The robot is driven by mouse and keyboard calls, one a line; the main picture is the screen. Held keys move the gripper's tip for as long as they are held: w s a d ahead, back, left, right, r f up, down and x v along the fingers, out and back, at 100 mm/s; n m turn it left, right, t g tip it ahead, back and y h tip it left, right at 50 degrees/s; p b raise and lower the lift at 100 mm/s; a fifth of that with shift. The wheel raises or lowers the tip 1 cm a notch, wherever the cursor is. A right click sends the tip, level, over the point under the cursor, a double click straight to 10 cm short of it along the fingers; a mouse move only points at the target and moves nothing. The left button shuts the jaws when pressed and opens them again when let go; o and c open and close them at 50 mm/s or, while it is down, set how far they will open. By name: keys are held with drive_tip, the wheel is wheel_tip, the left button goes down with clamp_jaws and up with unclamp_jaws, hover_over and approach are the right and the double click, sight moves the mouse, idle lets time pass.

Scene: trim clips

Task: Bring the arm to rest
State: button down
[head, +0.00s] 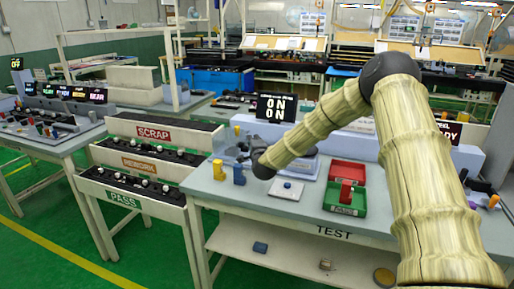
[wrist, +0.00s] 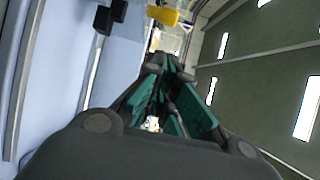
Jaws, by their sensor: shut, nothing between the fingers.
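My arm, with pale ribbed links and dark joints, rises at the right of the head view and bends down to the left over the TEST table (head: 300,215). Its dark end joint is near the table's left part, and the gripper beyond it cannot be made out clearly there. In the wrist view my gripper (wrist: 166,75) shows its dark fingers with teal pads drawn together, with nothing held between them. The fingers point past a pale blue surface towards the room, and nothing is seen touching them.
A white plate (head: 288,188), red tray (head: 347,172) and green tray (head: 335,207) lie right. An ON display (head: 276,107) stands behind; a SCRAP rack (head: 153,133) is left.

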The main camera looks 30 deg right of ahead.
drive_tip(key=shift+d+b+v, duration=0.2)
drive_tip(key=shift+b+v, duration=0.1)
drive_tip(key=shift+v, duration=1.6)
